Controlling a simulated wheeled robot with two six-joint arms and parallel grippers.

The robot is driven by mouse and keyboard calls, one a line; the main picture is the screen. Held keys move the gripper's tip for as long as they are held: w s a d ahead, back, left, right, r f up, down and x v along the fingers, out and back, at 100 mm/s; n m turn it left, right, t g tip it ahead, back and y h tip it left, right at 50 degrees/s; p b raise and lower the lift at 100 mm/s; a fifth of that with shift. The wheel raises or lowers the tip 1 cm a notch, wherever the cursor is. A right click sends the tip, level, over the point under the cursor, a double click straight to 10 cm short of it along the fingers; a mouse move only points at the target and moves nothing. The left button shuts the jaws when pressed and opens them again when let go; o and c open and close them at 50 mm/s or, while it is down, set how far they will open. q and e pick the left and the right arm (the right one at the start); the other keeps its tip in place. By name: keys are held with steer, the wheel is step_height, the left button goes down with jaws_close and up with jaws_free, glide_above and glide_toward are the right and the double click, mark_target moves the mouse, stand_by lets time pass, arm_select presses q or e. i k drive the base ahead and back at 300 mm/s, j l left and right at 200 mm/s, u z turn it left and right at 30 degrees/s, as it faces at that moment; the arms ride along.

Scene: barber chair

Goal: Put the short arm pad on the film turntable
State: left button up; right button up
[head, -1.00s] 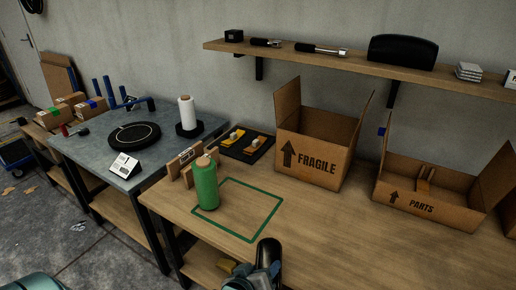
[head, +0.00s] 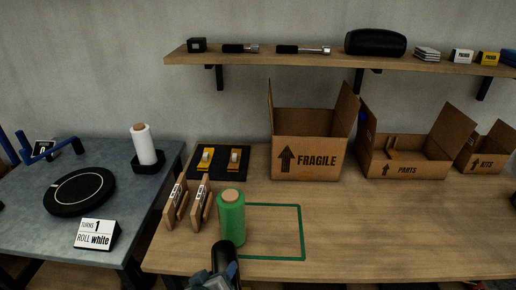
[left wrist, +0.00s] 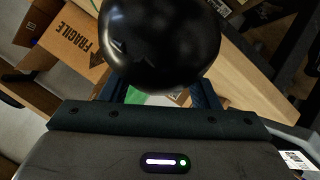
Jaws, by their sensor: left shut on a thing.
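The short arm pad (head: 224,258) is a black, rounded piece at the bottom of the head view, in front of the green film roll (head: 231,219). My left gripper (head: 222,281) is shut on it. In the left wrist view the pad (left wrist: 165,40) is a large glossy black shape between the fingers (left wrist: 160,95), covering much of the scene behind. The film turntable (head: 80,192) is a black disc with a pale ring, on the grey table at left. Nothing lies on its top, and the pad is well to its right. My right gripper is not seen.
A "TURNS 1 ROLL white" card (head: 96,234) stands before the turntable. A white film roll (head: 145,146) stands behind it, to the right. Wooden dispensers (head: 200,204), the green roll and a FRAGILE box (head: 308,152) occupy the wooden bench. A green-taped square (head: 280,257) is mostly clear.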

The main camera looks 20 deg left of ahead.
mark_target(80, 188)
steer(key=k+j, duration=0.1)
steer(key=j, duration=0.35)
steer(key=k+j, duration=0.1)
steer(key=j, duration=0.4)
steer(key=k+j, duration=0.1)
steer(key=j, duration=0.35)
steer(key=k+j, duration=0.1)
steer(key=j, duration=0.4)
steer(key=k+j+z, duration=0.1)
steer(key=j, duration=0.35)
